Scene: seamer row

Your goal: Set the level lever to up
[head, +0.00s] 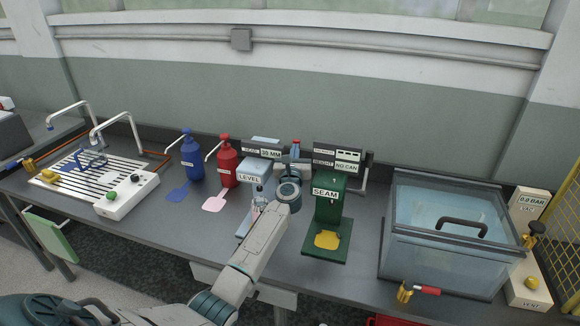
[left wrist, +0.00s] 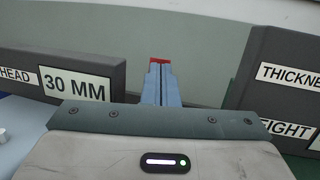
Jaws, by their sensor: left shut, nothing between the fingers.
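The light-coloured level stand (head: 252,172), with its "LEVEL" sign, stands at the middle of the bench. My left arm crosses in front of its right side. A small metal part (head: 258,204) shows below the sign; I cannot tell whether it is the level lever or how the lever is set. My left gripper (head: 295,149) is shut and empty, behind and right of the LEVEL sign, between two display boxes. The left wrist view shows its blue-grey fingers (left wrist: 160,80) together, with red tips and nothing between them. My right gripper is not in view.
The "30 MM" head display (left wrist: 75,75) is left of the fingers, the thickness display (left wrist: 290,75) right. The green seamer (head: 329,212) stands right of my arm. Farther right is a lidded glass tank (head: 440,255). Blue (head: 192,158) and red (head: 227,162) bottles stand left.

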